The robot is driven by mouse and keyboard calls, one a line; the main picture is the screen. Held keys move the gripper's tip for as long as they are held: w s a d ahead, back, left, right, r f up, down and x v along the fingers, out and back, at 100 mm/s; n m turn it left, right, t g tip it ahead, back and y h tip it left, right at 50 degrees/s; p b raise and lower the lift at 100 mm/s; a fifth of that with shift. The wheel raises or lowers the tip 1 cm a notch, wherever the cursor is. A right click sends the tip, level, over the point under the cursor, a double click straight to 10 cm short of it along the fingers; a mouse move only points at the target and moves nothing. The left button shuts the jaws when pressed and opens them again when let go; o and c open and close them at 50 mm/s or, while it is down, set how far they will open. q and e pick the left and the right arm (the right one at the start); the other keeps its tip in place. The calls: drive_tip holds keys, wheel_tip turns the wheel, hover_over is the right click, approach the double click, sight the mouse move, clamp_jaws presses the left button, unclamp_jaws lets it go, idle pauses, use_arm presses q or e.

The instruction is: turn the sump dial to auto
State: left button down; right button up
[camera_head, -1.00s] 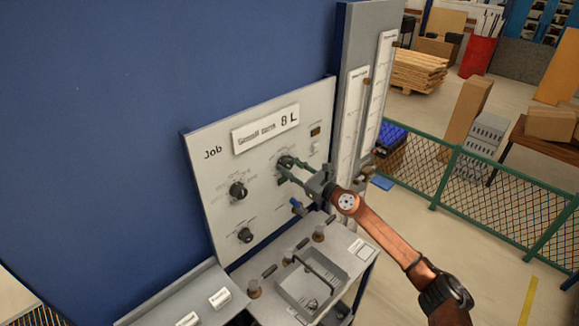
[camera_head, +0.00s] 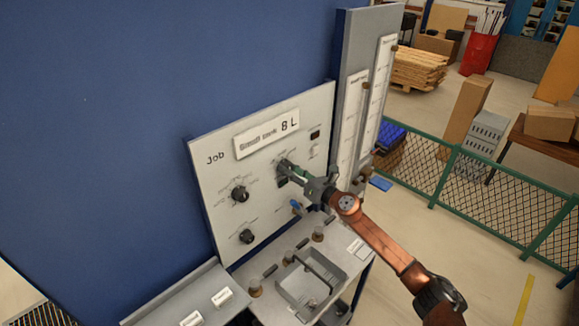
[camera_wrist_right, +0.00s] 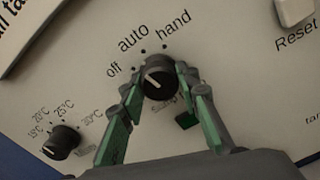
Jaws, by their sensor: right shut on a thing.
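The sump dial (camera_wrist_right: 158,77) is a round black knob on the pale panel (camera_head: 215,185). In the right wrist view its labels read off, auto and hand around its upper side. A short white mark on the knob points up and left, toward the off side. My right gripper (camera_wrist_right: 160,84) is shut on the dial, with one green-padded finger on each side of it. In the head view my right gripper (camera_head: 287,170) reaches the panel from the right and mostly hides the dial. The lettering under the dial is partly covered. My left gripper is not in view.
A temperature knob (camera_wrist_right: 62,140) and a white Reset button (camera_wrist_right: 293,11) flank the dial. A lower black knob (camera_head: 247,237) and a blue-handled valve (camera_head: 296,206) are on the panel. Below are a grey basin (camera_head: 308,285) and taps. A green fence (camera_head: 480,175) stands at right.

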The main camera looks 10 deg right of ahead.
drive_tip(key=shift+m+p, duration=0.55)
drive_tip(key=shift+m, duration=0.65)
drive_tip(key=shift+d, duration=0.1)
drive_tip(key=o, duration=1.2)
drive_tip(key=shift+c, duration=0.2)
drive_tip(key=v, duration=1.2)
